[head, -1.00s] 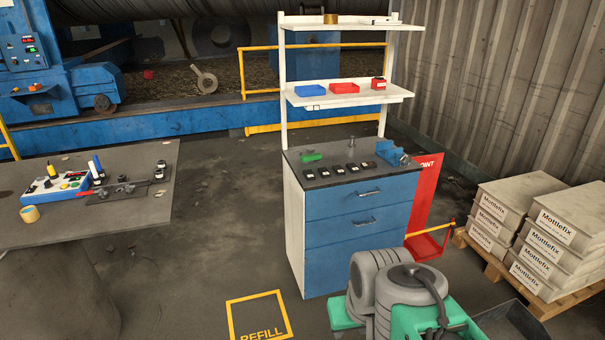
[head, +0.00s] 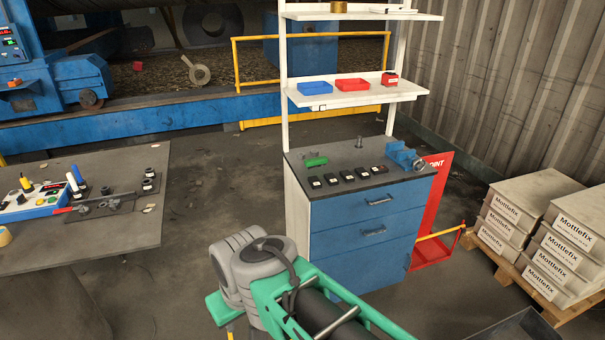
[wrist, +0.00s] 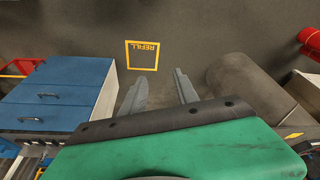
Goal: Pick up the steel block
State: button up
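I cannot make out for sure which thing is the steel block. A small grey metal piece (head: 360,143) stands at the back of the dark top of the blue drawer cabinet (head: 365,215). Several small black blocks with white labels (head: 346,176) lie in a row at its front. On the left table, grey metal parts (head: 108,203) lie on a dark mat. My gripper (wrist: 160,76) shows in the wrist view with its two grey fingers apart and nothing between them, above bare floor. The cabinet is to its left there. In the head view my arm hides the fingers.
A blue vise (head: 403,156) and a green object (head: 315,161) are on the cabinet top. A shelf (head: 355,97) with trays rises behind it. Boxes on a pallet (head: 565,235) stand right. A yellow REFILL square (wrist: 142,55) marks the floor. Floor between table and cabinet is clear.

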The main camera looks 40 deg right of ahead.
aim_at(330, 179)
jog(key=z, duration=0.4)
jog(key=i, duration=1.25)
jog(key=z, duration=0.25)
